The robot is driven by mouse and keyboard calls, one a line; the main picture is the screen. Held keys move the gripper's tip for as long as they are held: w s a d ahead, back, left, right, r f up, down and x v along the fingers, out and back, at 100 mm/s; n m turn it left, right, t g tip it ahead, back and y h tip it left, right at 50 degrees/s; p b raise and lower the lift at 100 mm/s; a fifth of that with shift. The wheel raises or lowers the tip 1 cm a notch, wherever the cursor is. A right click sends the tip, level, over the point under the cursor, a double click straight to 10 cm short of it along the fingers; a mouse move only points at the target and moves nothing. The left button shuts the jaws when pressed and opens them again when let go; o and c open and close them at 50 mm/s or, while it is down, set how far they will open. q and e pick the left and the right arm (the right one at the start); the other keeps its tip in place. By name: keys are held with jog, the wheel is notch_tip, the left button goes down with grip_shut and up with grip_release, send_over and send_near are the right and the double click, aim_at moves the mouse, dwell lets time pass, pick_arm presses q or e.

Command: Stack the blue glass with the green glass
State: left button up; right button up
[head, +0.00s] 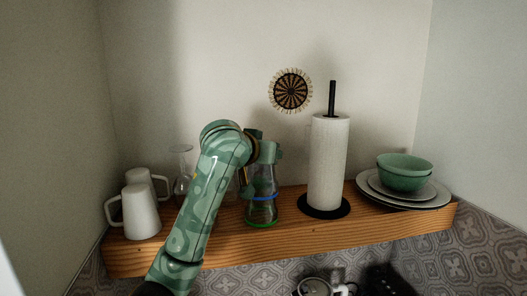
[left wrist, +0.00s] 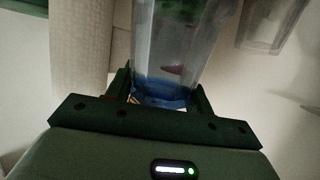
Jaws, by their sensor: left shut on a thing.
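The blue glass is clear with a blue band (head: 264,197); in the left wrist view its blue part (left wrist: 160,92) lies between my fingers. My left gripper (head: 263,163) comes down over it and is shut on it; its fingers also show in the left wrist view (left wrist: 162,84). The green glass, with a green base (head: 262,223), stands on the shelf. In the head view the blue band lies above the green base, inside the same outline. I cannot tell for certain how deep the blue glass sits in the green one. My right gripper is not in view.
The wooden shelf (head: 170,255) carries white mugs (head: 140,212) and a clear glass vessel (head: 182,172) at left. A paper towel roll (head: 328,165) stands just right of the glasses. Plates (head: 425,201) with green bowls (head: 404,178) are at the right end.

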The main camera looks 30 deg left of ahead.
pick_arm(q)
jog(key=shift+f, duration=0.15)
jog(key=o, duration=1.2)
jog(key=shift+v, duration=8.15)
